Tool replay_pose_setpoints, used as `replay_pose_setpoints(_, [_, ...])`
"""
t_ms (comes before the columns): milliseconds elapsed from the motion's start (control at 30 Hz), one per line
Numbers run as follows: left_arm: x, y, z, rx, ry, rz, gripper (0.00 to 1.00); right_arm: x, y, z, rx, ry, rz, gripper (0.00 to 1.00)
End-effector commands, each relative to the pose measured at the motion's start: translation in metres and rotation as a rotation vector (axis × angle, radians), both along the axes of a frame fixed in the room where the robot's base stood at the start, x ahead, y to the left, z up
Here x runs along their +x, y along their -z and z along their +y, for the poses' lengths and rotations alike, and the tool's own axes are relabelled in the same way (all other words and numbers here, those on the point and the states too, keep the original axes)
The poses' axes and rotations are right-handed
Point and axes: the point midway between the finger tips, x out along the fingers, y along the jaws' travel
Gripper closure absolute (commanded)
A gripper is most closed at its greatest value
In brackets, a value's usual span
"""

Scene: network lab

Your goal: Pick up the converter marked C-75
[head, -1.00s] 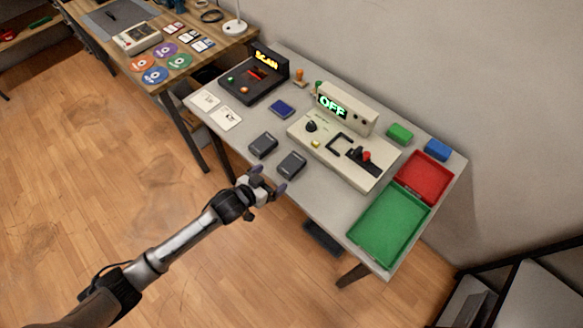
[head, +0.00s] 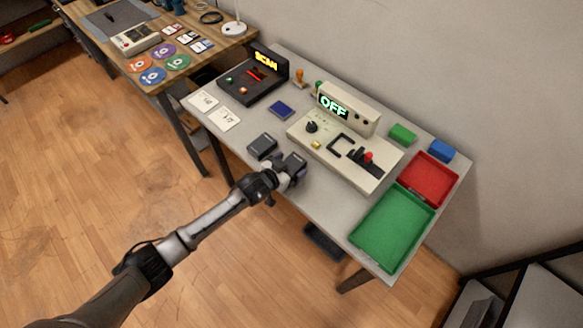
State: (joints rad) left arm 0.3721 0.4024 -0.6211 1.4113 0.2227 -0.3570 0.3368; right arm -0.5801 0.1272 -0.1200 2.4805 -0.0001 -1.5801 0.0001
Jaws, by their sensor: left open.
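Two dark grey box-shaped converters lie near the front edge of the grey table. One converter (head: 262,146) lies to the left and is in full view. The other converter (head: 294,163) lies to its right, and my gripper partly covers it. No marking can be read on either, so I cannot tell which is C-75. My left gripper (head: 291,177) is open at the right converter, with its fingers over or around its near side. Whether the fingers touch it is not clear. My right gripper is not in view.
A beige device showing OFF (head: 347,143) stands behind the converters. A black scanner (head: 252,80) and a blue pad (head: 281,109) are to the left. Green (head: 392,229) and red (head: 428,180) trays fill the right end. White cards (head: 224,119) lie at the left edge.

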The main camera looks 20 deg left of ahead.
Motion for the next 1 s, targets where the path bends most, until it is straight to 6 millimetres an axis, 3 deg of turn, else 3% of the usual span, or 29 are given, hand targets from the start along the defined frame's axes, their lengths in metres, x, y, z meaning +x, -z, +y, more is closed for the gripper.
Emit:
replay_pose_setpoints(267, [0.0015,0.0,-0.0007,-0.001,0.0,0.0,0.07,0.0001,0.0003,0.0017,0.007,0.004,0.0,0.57])
replay_pose_setpoints(900, [0.0013,0.0002,-0.0004,0.0,0.0,0.0,0.68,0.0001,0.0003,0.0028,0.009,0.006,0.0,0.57])
replay_pose_setpoints(1000, [0.0017,-0.0008,-0.0005,-0.001,0.0,-0.002,0.68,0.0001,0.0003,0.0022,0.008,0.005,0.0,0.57])
